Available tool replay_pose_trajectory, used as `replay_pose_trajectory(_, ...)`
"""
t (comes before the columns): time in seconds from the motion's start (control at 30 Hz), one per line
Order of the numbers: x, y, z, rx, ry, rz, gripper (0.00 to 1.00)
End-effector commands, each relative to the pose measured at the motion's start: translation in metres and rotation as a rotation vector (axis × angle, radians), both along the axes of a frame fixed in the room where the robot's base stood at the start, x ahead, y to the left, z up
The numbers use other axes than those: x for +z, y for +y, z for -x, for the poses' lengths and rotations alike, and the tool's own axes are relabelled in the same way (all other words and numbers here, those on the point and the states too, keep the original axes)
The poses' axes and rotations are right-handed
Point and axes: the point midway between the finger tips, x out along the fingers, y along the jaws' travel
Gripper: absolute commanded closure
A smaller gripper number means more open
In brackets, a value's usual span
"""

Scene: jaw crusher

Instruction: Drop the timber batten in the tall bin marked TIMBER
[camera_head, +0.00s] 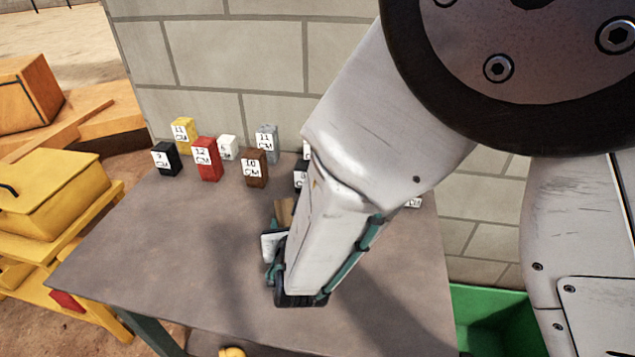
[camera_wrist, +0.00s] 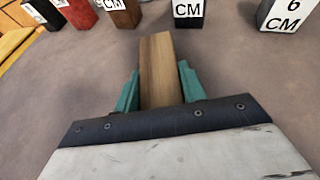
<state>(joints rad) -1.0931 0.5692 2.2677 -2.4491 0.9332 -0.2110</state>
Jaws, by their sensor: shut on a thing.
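The timber batten (camera_wrist: 158,65) is a brown wooden bar between the green fingers of my gripper (camera_wrist: 158,85) in the wrist view. My gripper is shut on it, above or at the grey table top. In the head view only a small end of the batten (camera_head: 284,211) shows beside my arm, and my gripper (camera_head: 274,240) is partly hidden by the arm. A green bin (camera_head: 490,310) stands on the floor to the right of the table. No TIMBER marking can be read in either view.
Several labelled blocks stand along the table's (camera_head: 160,240) back edge, among them a red one (camera_head: 207,160) and a brown one (camera_head: 254,168). A block wall (camera_head: 270,60) rises behind. A yellow box (camera_head: 60,195) on a yellow stand is at the left. The table's front left is clear.

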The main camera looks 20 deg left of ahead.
Motion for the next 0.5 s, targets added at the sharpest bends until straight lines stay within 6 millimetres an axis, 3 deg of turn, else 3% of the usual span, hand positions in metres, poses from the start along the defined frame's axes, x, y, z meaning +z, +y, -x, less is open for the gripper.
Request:
replay_pose_trajectory(0.07, -0.0079, 0.0007, 0.0003, 0.002, -0.001, 0.001, 0.83)
replay_pose_trajectory(0.4, -0.0110, -0.0002, -0.0003, -0.001, -0.001, 0.000, 0.83)
replay_pose_trajectory(0.43, -0.0114, -0.0004, -0.0005, -0.001, -0.001, -0.001, 0.57)
replay_pose_trajectory(0.5, -0.0109, -0.0005, -0.0006, -0.001, -0.001, -0.001, 0.38)
